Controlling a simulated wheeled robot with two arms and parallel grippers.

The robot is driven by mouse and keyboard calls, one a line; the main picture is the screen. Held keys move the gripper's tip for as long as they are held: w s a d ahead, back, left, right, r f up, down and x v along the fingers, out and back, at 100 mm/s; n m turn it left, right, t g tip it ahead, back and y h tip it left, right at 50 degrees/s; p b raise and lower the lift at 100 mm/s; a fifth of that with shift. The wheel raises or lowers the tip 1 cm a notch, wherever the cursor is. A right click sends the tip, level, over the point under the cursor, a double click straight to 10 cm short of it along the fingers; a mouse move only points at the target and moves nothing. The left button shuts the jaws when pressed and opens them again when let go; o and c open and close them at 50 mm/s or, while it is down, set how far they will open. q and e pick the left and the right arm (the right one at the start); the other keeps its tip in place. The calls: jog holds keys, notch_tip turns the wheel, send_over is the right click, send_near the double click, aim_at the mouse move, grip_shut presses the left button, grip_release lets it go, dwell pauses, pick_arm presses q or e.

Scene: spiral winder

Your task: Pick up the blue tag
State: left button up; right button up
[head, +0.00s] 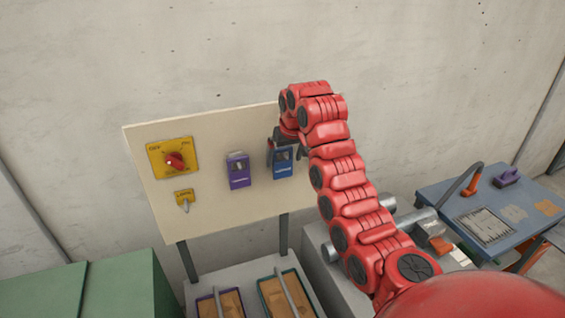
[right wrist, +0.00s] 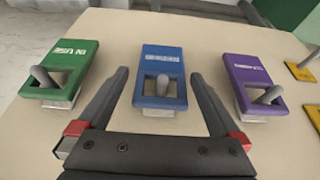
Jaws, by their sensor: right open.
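The blue tag (head: 283,168) hangs on the cream board (head: 215,195), to the right of the purple tag (head: 238,172). In the right wrist view the blue tag (right wrist: 161,70) is in the middle, with a grey peg through its window. My right gripper (right wrist: 158,78) is open, with one finger on each side of the tag and a gap on both sides. In the head view my right gripper (head: 284,147) is at the blue tag's upper part, partly hidden by my arm. My left gripper is not in view.
In the right wrist view a green tag (right wrist: 60,70) and the purple tag (right wrist: 258,80) flank the blue one. A yellow switch plate (head: 174,158) with a red knob is on the board. Framed trays lie below; a blue table (head: 470,198) stands right.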

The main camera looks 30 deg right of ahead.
aim_at(283, 161)
jog(key=p+x, duration=0.2)
jog(key=x, duration=0.1)
jog(key=shift+s+a, duration=0.1)
jog(key=shift+s, duration=0.05)
jog(key=shift+w+f, duration=0.2)
jog(key=shift+f, duration=0.25)
jog(key=c, duration=1.3)
jog(key=shift+o, duration=0.2)
jog(key=shift+r, duration=0.2)
